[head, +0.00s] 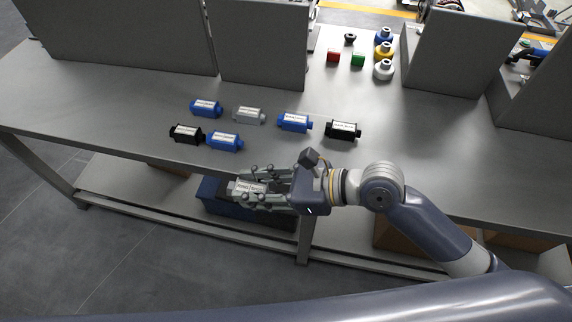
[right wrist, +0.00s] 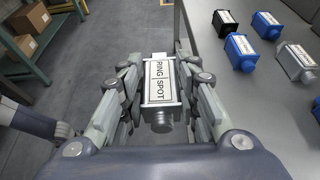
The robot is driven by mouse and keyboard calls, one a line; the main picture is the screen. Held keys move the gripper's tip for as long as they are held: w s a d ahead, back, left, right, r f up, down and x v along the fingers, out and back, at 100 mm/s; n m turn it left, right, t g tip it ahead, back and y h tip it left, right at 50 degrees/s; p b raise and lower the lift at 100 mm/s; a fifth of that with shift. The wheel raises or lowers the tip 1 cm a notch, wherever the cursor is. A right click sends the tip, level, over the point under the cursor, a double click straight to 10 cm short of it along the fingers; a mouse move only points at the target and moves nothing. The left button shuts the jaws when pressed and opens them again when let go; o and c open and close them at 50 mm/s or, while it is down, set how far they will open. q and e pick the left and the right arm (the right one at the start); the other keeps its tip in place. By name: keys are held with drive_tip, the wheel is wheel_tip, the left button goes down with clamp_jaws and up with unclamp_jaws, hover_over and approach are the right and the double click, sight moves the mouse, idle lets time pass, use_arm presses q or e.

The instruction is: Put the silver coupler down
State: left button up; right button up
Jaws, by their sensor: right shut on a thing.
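The silver coupler (head: 243,188), a grey block with a white label and a round end, is held between the fingers of my right gripper (head: 262,190). In the right wrist view the coupler (right wrist: 161,92) lies between the two finger sets, its label reading "RING SPOT" and its round end toward the palm. My right gripper (right wrist: 160,95) is shut on it, in front of the table's front edge and clear of the tabletop (head: 120,110). My left gripper does not show clearly in either view.
Two rows of couplers stand on the table: blue (head: 206,108), (head: 225,141), (head: 294,123), black (head: 186,133), (head: 343,130) and another silver one (head: 249,115). Grey panels (head: 262,45) stand behind. A blue bin (head: 215,200) sits on the lower shelf. Bare tabletop lies right of the rows.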

drive_tip(key=shift+s+f, duration=0.1)
drive_tip(key=shift+s, duration=0.1)
drive_tip(key=b, duration=0.2)
hover_over(269, 154)
drive_tip(key=shift+w+a+f, duration=0.1)
drive_tip(key=shift+f, duration=0.7)
drive_tip(key=shift+f+b, duration=0.4)
drive_tip(key=shift+f, duration=1.35)
drive_tip(key=o, duration=1.2)
drive_tip(key=shift+f, duration=0.1)
drive_tip(key=shift+c, duration=0.2)
drive_tip(key=v, duration=1.2)
